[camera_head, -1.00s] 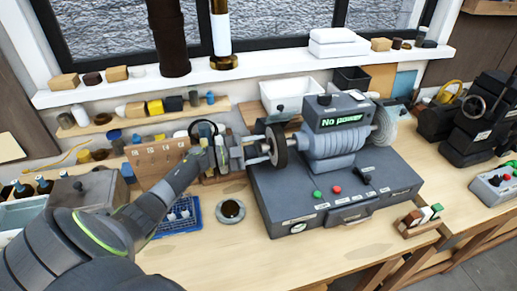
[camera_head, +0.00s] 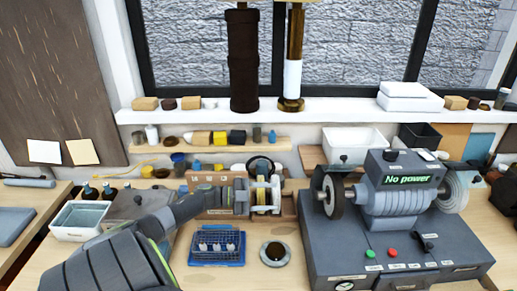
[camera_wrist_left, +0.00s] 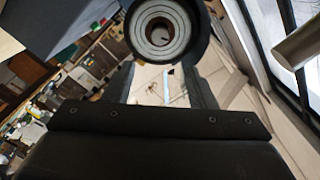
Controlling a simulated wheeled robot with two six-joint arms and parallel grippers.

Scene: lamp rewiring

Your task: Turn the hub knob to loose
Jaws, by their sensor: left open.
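The grey bench machine (camera_head: 395,245) stands at the right in the head view, its display reading "No power". A dark wheel (camera_head: 333,192) is on its left side; the hub knob at its centre is too small to make out there. My left gripper (camera_head: 268,194) is left of the wheel, apart from it, its fingers hard to separate from the things behind. In the left wrist view, a round grey hub with concentric rings (camera_wrist_left: 160,32) faces the camera beyond my open fingers (camera_wrist_left: 165,85); it looks like the hub knob. My right gripper is out of view.
A white bin (camera_head: 355,140) stands behind the machine. Bare bench lies around the cup.

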